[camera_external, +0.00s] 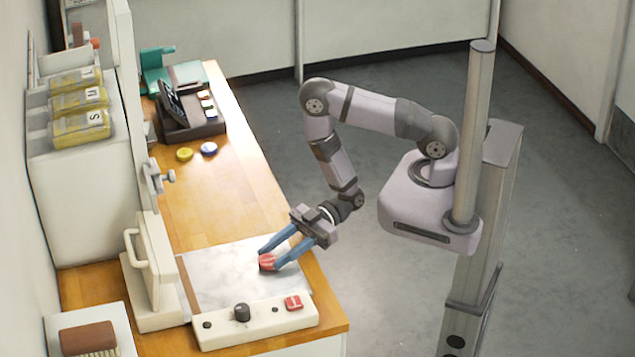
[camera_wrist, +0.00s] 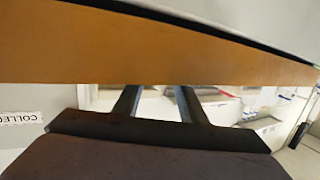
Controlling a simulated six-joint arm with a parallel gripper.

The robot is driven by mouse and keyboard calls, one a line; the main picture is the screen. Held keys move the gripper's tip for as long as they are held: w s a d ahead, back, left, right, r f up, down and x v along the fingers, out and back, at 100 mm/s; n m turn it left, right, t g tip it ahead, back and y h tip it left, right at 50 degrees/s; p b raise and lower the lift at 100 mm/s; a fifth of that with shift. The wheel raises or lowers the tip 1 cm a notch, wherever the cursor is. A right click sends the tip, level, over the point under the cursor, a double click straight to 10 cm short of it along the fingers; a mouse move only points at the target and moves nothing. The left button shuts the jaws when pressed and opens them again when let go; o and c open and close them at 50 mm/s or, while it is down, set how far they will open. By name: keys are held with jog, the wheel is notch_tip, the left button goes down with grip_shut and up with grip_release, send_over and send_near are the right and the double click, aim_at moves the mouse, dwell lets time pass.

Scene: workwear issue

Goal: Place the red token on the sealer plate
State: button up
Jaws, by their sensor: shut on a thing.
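The red token (camera_external: 266,262) is between the fingertips of my gripper (camera_external: 270,258) in the external view. My gripper has blue fingers and is shut on the token. The token is at or just above the white marbled sealer plate (camera_external: 215,272); I cannot tell whether it touches the plate. In the wrist view the two fingers of my gripper (camera_wrist: 157,92) show dark, and the token cannot be made out there.
The sealer's front panel has a black knob (camera_external: 242,312) and a red switch (camera_external: 293,303). A white press handle (camera_external: 150,262) stands at the plate's left. Yellow (camera_external: 185,154) and blue (camera_external: 209,148) tokens lie farther back on the wooden counter (camera_external: 215,200). A brush (camera_external: 90,338) lies front left.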

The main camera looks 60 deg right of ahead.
jog(key=shift+f, duration=0.15)
jog(key=o, duration=1)
jog(key=shift+o, duration=0.2)
jog(key=shift+r, duration=0.25)
jog(key=shift+s+d+f, duration=0.1)
jog(key=shift+s+d, duration=0.05)
jog(key=shift+d, duration=0.55)
jog(key=b+v, duration=0.2)
jog(key=v, duration=0.7)
jog(key=shift+s+d, duration=0.45)
jog(key=shift+d, duration=0.25)
